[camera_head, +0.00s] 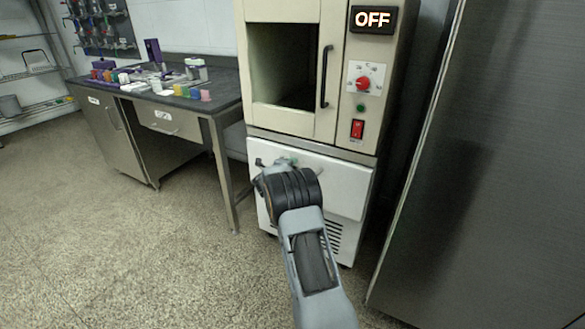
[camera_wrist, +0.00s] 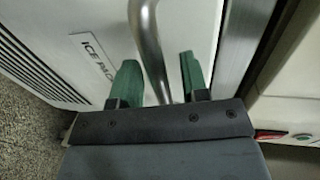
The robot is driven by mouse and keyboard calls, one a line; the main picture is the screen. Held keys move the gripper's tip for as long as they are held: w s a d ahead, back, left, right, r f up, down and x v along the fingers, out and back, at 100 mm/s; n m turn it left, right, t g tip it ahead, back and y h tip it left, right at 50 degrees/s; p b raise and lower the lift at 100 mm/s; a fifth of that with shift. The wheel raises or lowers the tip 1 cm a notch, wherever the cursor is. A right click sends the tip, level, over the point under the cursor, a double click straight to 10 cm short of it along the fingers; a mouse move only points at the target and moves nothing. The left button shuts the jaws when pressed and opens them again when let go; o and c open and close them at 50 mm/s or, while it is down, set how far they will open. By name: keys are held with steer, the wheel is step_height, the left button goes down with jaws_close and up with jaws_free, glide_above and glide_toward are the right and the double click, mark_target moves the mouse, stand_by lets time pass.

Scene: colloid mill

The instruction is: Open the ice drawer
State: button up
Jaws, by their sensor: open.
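The ice drawer is the white front (camera_head: 340,185) low on the cream machine, and it looks shut. In the wrist view its white face (camera_wrist: 60,22) carries a label (camera_wrist: 93,55) reading "ICE PA…", partly hidden by a finger. A curved metal bar handle (camera_wrist: 150,40) stands out from it. My gripper (camera_wrist: 158,62) is open, with one green finger on each side of the handle and visible gaps to it. In the head view my gripper (camera_head: 274,164) is at the drawer's upper left, and my wrist hides most of the handle.
A bench (camera_head: 218,106) with coloured items stands left. A tall steel cabinet (camera_head: 490,150) stands close right. The floor in front is clear.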

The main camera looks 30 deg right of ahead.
jaws_close()
stand_by(0.3)
